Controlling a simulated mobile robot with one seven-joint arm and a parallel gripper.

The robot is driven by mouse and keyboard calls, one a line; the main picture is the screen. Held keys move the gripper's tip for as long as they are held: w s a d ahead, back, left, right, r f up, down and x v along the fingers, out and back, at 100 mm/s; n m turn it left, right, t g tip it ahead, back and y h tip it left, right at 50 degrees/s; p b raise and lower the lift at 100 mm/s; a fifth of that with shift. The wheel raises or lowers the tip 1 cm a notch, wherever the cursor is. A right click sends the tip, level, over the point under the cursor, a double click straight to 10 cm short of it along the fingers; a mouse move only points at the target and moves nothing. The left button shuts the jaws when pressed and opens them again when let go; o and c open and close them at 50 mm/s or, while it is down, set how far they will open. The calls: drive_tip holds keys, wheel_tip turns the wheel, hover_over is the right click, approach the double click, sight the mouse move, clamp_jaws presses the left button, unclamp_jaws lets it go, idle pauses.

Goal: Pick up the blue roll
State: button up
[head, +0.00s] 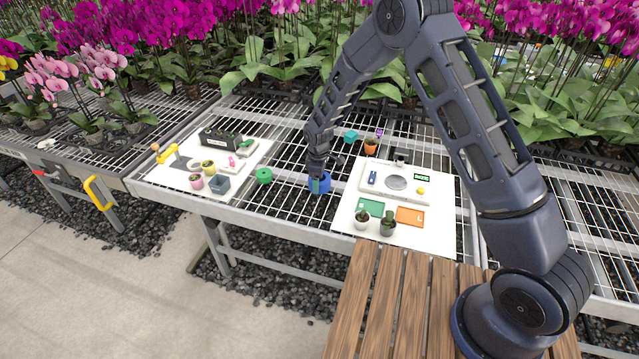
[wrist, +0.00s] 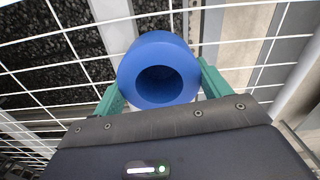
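The blue roll (head: 321,183) is a short, thick ring with a round hole. It is low over the wire-mesh bench, left of the right white board; I cannot tell whether it touches the mesh. In the wrist view the blue roll (wrist: 127,72) is centred, its hole facing the camera. My gripper (head: 319,178) points down at it. In the wrist view the green fingers of my gripper (wrist: 160,88) lie along both sides of the roll with no visible gap. The gripper looks shut on it. The roll hides the fingertips there.
A green roll (head: 264,176) is on the mesh to the left. The left white board (head: 160,180) holds pots and a dark tray. The right white board (head: 440,232) holds a scale, small trays and potted plants.

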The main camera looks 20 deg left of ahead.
drive_tip(key=c, duration=0.5)
drive_tip(key=shift+o, duration=0.2)
